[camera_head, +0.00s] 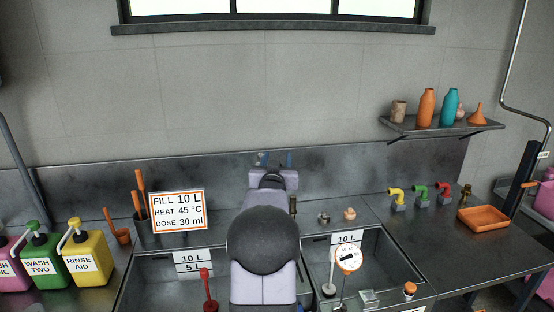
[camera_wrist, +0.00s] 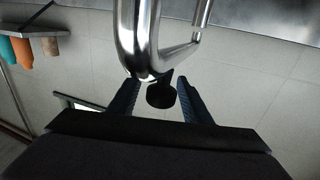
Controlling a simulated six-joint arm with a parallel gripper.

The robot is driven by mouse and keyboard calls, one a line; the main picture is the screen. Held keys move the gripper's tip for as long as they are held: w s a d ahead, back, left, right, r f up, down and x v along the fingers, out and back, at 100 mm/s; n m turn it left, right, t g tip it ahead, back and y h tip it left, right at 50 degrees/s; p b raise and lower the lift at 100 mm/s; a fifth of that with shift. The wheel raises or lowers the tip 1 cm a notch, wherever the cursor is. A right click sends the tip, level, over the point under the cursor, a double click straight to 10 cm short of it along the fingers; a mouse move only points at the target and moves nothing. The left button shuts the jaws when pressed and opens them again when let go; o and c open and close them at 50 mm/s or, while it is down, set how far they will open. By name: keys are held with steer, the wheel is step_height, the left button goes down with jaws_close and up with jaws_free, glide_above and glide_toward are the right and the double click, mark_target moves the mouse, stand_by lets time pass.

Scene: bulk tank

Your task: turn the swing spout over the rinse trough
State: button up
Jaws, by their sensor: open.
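The swing spout (camera_wrist: 137,35) is a chrome pipe, large in the wrist view, with a bend and a thinner arm rising to the right. A dark round piece (camera_wrist: 161,94) shows below the bend, between my fingers. My gripper (camera_wrist: 156,88) is open, its two blue fingers on either side of that piece; I cannot tell whether they touch it. Two basins show, a left one (camera_head: 150,268) and a right one (camera_head: 398,262); which is the rinse trough is not marked.
A sign (camera_head: 178,211) and orange tools stand at the left back, with dispenser bottles (camera_head: 86,255) farther left. A dial thermometer (camera_head: 347,258) stands at the right basin. Coloured taps (camera_head: 420,195) and an orange tray (camera_head: 483,218) lie right. A shelf (camera_head: 440,127) holds bottles.

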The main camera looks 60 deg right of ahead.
steer(key=b+v, duration=0.3)
steer(key=v, duration=0.4)
steer(key=shift+a+b, duration=0.15)
steer(key=shift+b, duration=0.15)
steer(key=shift+s, duration=0.1)
steer(key=shift+c, duration=0.2)
steer(key=shift+r, duration=0.3)
steer(key=c, duration=1.1)
steer(key=shift+r+m, duration=0.35)
steer(key=shift+m, duration=0.25)
jaws_close()
steer(key=w+a+r+m+g+h+p, duration=0.2)
steer(key=w+a+r+m+g+h, duration=0.4)
steer(key=m, duration=0.6)
steer(key=s+a+f+m+g+y, duration=0.1)
steer(key=a+f+m+g+y, duration=0.4)
steer(key=a+m, duration=0.4)
steer(key=m+p, duration=0.1)
steer(key=m, duration=0.3)
steer(key=shift+a+f+g, duration=0.3)
steer(key=shift+f+g, duration=0.05)
steer(key=shift+g, duration=0.05)
